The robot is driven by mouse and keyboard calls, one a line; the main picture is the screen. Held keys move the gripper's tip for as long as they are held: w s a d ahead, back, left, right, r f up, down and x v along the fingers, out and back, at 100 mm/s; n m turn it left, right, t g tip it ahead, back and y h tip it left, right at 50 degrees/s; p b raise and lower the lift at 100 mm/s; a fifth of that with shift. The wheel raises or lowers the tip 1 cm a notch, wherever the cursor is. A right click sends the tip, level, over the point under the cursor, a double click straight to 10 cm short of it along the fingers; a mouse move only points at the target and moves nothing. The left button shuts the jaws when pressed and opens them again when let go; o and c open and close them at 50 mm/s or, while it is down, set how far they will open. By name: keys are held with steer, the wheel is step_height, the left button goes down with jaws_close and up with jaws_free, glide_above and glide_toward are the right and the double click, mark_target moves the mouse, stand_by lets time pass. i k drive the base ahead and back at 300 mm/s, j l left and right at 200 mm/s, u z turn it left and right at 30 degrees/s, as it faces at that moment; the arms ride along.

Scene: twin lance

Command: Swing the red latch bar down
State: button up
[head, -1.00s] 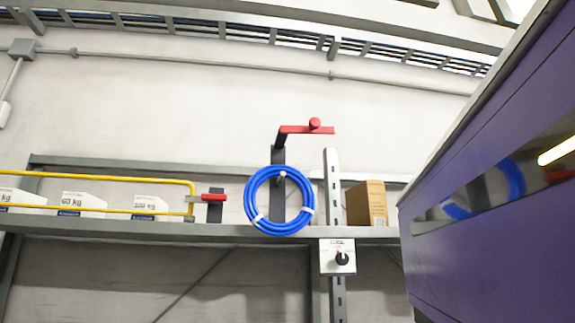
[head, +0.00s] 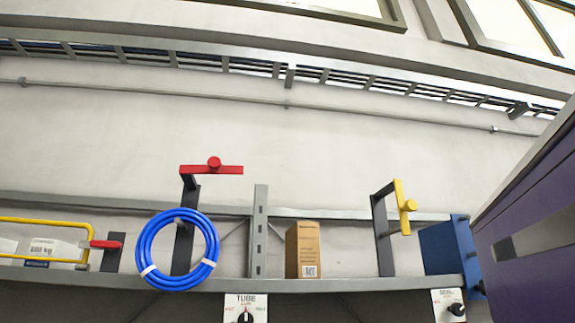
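A red bar (head: 225,170) with a round red knob sits at the top of a dark upright post (head: 183,250), behind a coiled blue hose. The bar lies about level and reaches right from the post. A smaller red handle (head: 105,244) lies about level at the right end of a yellow rail, beside a short dark plate (head: 113,255). I cannot tell from the picture which one is the latch bar. My gripper is not in view.
The blue hose coil (head: 150,237) hangs in front of the post. A grey shelf beam (head: 380,286) carries a cardboard box (head: 303,250), white boxes and a blue bin (head: 440,245). A yellow bar (head: 401,205) tops another dark post. Panels with black knobs hang below.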

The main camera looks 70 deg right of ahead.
mark_target(214, 167)
steer(key=k+l+z, duration=0.35)
steer(key=k, duration=0.3)
steer(key=k+l+u, duration=0.15)
steer(key=l, duration=0.25)
steer(key=k+l+u, duration=0.1)
steer(key=l, duration=0.25)
steer(key=k, duration=0.05)
